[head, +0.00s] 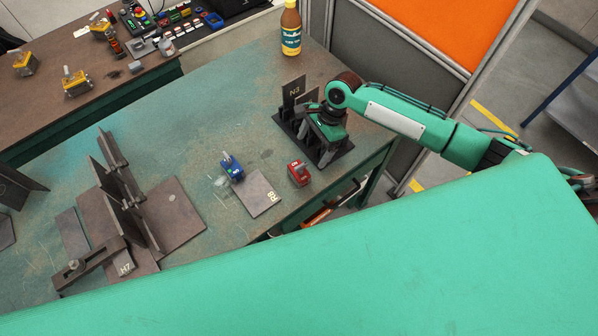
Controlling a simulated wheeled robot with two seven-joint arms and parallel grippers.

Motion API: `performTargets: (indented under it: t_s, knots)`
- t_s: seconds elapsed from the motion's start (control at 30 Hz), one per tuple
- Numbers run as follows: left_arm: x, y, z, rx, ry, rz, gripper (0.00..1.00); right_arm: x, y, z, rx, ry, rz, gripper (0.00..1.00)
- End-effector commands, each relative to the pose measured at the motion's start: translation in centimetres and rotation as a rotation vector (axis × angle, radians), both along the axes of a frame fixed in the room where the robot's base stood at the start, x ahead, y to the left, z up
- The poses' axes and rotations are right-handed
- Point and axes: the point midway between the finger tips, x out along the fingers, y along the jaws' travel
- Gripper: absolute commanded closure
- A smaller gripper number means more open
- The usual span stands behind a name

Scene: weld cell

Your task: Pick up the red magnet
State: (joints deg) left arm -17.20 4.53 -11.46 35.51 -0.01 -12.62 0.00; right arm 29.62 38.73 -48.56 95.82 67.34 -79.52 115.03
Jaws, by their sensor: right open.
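The red magnet (299,173) is a small red block on the green worktable, close to its front right edge and just right of a flat plate marked R8. My right gripper (318,140) is open over a dark fixture marked N3, above and to the right of the red magnet and apart from it. The gripper's fingers point down and are partly lost against the dark fixture. My left gripper is not in view.
A blue magnet (232,167) sits by the R8 plate (259,195). The N3 fixture (292,91) stands behind my right gripper. A welded steel assembly (130,200) fills the table's left. A bottle (290,30) stands at the back. The table's middle is clear.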

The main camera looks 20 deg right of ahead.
Motion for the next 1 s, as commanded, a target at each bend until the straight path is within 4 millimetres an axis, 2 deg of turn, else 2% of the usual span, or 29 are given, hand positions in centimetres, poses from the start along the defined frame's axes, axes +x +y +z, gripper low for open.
performTargets:
  t_s: [0.2,0.47,0.7,0.83,1.0]
  knots:
    - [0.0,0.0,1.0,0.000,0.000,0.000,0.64,-0.3,1.5,-3.4,0.000,0.000,0.001,0.11]
    - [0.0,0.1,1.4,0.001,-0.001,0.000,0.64,-0.5,2.3,-5.4,0.000,-0.001,0.002,0.11]
    - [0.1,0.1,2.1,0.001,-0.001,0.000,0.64,-0.8,3.6,-8.7,-0.001,-0.001,0.002,0.11]
    - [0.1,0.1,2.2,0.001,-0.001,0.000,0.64,-0.9,3.9,-9.6,0.000,-0.002,0.002,0.11]
    - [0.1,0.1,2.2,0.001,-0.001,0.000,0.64,-0.9,3.9,-9.7,0.000,-0.004,0.003,0.11]
